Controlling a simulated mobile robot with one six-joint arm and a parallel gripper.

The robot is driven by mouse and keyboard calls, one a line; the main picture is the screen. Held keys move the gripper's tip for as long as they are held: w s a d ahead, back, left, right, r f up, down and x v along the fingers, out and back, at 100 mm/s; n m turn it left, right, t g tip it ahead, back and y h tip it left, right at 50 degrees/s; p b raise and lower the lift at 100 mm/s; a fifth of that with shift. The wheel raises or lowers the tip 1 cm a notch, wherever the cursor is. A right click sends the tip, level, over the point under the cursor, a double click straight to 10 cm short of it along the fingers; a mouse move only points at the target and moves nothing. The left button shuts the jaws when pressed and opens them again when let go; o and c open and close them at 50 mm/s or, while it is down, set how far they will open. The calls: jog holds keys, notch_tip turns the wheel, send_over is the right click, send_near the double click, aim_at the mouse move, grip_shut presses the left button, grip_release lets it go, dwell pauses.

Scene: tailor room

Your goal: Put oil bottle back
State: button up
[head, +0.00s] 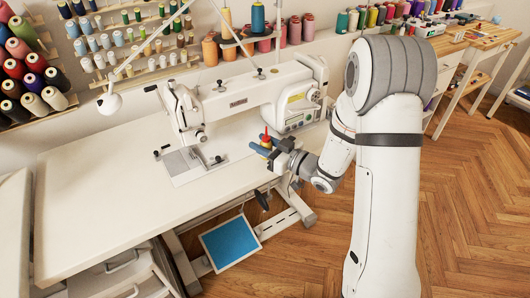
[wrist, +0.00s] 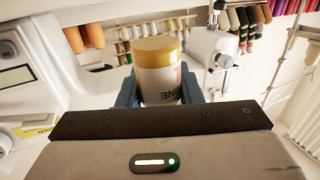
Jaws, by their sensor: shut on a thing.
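The oil bottle (wrist: 158,75) shows large in the wrist view, a white bottle with dark lettering and a gold-yellow end. It sits between the two blue fingers of my gripper (wrist: 160,92), which is shut on it. In the head view the bottle (head: 266,141) is small, with a red tip pointing up, and is partly hidden by the fingers. My gripper (head: 263,148) holds it in front of the white sewing machine (head: 235,100), over the right part of the white sewing table (head: 100,215). I cannot tell whether the bottle touches anything below.
Thread racks (head: 135,45) hang on the back wall, with several cones behind the machine. A lamp (head: 110,103) stands at the left. The table's left part is clear. A blue pedal (head: 230,242) is below. A wooden table (head: 470,38) stands far right.

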jog(key=shift+f, duration=1.35)
jog(key=shift+f+b, duration=0.3)
jog(key=shift+b, duration=0.15)
jog(key=o, duration=1)
jog(key=shift+r, duration=0.1)
